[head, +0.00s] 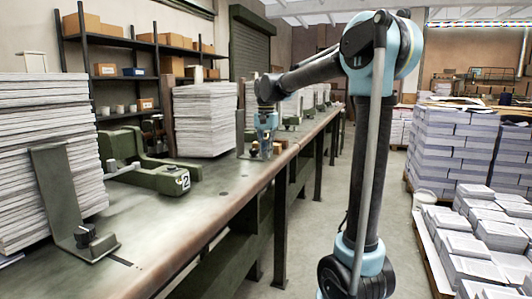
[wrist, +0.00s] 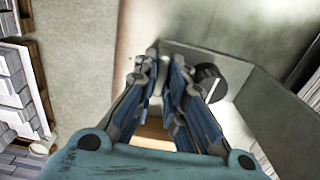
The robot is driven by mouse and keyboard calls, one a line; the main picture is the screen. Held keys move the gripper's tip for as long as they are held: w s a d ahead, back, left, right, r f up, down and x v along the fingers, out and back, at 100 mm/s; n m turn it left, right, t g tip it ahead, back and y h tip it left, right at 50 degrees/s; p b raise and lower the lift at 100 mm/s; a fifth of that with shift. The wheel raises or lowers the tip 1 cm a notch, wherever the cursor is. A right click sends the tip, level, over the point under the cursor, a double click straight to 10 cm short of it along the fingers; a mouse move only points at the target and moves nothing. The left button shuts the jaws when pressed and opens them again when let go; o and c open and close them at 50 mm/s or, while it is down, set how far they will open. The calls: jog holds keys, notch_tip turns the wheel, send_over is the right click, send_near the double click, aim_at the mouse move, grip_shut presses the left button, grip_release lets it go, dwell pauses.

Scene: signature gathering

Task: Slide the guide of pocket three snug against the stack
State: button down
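In the head view, a tall paper stack (head: 205,120) stands on the bench, past the block marked 2. An upright guide plate (head: 240,133) stands at its right side; any gap between them is too small to judge. My gripper (head: 264,152) is low over the bench at this guide. In the wrist view, the guide's flat foot (wrist: 185,58) and upright wall (wrist: 265,115) lie ahead and to the right, with a black knob (wrist: 208,82) on the foot. My fingertips (wrist: 162,65) are close together left of the knob. Whether they pinch something is unclear.
A nearer stack (head: 45,150) has its own guide (head: 62,195) with a black knob. The green block marked 2 (head: 165,178) lies between the stacks. The aisle floor is clear; paper pallets (head: 450,150) stand to the right.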

jog(key=shift+w+a, duration=0.35)
jog(key=shift+a, duration=0.6)
jog(key=shift+w+a, duration=0.35)
jog(key=shift+a, duration=0.65)
jog(key=shift+w+a, duration=0.35)
jog(key=shift+a, duration=0.6)
jog(key=shift+r, duration=0.1)
jog(key=c, duration=1.7)
grip_release()
jog(key=shift+o, duration=0.3)
notch_tip(320, 180, up, 12)
